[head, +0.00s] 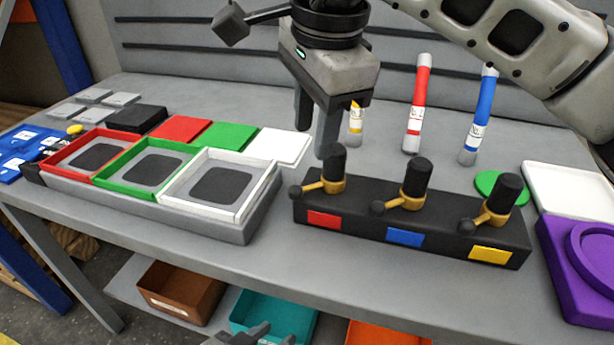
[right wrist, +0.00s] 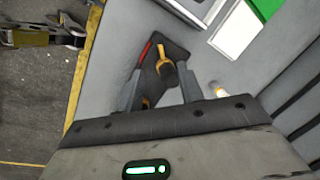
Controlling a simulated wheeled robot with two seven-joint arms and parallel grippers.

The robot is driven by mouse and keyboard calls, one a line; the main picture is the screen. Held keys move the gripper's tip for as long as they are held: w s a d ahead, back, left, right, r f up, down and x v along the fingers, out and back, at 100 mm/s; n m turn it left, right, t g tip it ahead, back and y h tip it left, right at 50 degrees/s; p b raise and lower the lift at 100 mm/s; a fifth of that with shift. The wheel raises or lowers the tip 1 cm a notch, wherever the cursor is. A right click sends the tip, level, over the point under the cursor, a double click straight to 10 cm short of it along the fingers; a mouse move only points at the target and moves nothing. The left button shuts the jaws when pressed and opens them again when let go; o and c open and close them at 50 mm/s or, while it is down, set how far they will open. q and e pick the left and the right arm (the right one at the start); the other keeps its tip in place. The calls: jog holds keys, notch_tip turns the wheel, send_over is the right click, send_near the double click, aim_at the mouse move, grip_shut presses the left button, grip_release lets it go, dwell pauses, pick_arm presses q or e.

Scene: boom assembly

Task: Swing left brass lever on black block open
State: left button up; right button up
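The black block (head: 375,222) stands on the grey table with three black cylinders, each with a brass lever ending in a dark ball. The left brass lever (head: 317,186), above the red label, points left from its cylinder (head: 334,164). My right gripper (head: 318,135) hangs just above and behind this cylinder, pointing down. In the right wrist view its fingers (right wrist: 162,92) are apart, with the block and a brass lever (right wrist: 166,75) showing between them; it holds nothing. My left gripper (head: 270,334) is low at the front edge, its fingers apart and empty, partly cut off.
Red, green and white trays (head: 145,168) stand in a grey holder left of the block. Red, blue and yellow-banded tubes (head: 417,105) stand behind it. A purple part (head: 580,265) and white tray (head: 570,190) are at right. Bins (head: 182,292) sit below.

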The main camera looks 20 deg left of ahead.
aim_at(305, 187)
jog(key=f, duration=0.3)
jog(key=w+a+f, duration=0.1)
jog(key=f, duration=0.5)
jog(key=shift+w+a+f, duration=0.15)
jog(key=shift+w+f, duration=0.05)
jog(key=shift+w, duration=0.05)
grip_shut()
